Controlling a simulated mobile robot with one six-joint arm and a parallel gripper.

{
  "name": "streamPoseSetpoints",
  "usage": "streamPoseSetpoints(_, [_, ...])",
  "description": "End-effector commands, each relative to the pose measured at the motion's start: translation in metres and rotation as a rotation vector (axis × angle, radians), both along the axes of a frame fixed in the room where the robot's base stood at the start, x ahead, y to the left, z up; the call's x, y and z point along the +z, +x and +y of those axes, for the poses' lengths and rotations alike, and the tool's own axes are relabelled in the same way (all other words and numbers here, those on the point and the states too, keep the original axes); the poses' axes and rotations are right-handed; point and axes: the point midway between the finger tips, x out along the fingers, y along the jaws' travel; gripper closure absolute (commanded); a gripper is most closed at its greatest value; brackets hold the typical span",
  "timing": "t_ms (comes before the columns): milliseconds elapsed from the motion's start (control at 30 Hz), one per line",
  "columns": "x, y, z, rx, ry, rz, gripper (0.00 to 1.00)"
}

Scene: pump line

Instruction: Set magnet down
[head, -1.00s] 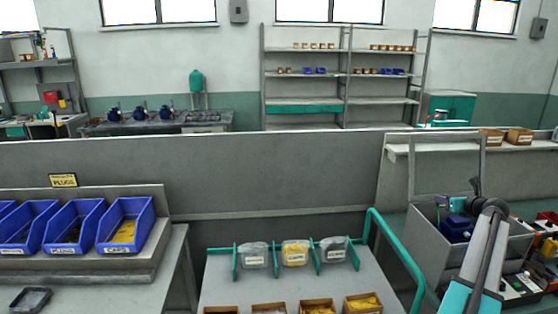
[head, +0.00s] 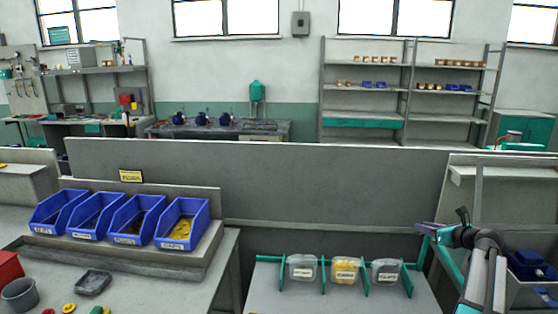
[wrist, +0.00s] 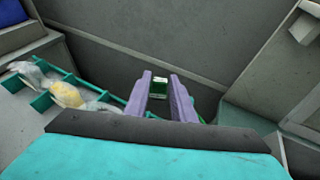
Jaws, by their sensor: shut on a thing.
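My gripper (head: 426,228) shows in the head view at the right, in the air in front of the grey partition, its purple fingers pointing left. In the wrist view my gripper (wrist: 159,80) has its two purple fingers around a small dark green block, the magnet (wrist: 158,85), at the fingertips. The magnet is held clear of any surface. It is too small to make out in the head view. A shallow dark tray (head: 94,282) lies on the left bench, far from my gripper.
Blue bins (head: 182,224) stand in a row on the left bench (head: 150,290). A grey cup (head: 19,293) and a red box (head: 9,269) are at its left. A teal-railed cart with clear bins (head: 345,270) is at centre.

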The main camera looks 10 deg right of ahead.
Motion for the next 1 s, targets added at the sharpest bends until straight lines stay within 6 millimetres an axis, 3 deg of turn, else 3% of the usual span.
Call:
streamPoseSetpoints(33, [-0.005, 0.005, 0.023, 0.031, 0.001, 0.0, 1.0])
streamPoseSetpoints(500, [-0.043, 0.033, 0.201, 0.316, 0.0, 0.0, 1.0])
streamPoseSetpoints(767, [-0.064, 0.028, 0.3, 0.478, 0.001, 0.0, 1.0])
streamPoseSetpoints(1000, [-0.081, 0.012, 0.39, 0.633, -0.001, 0.0, 1.0])
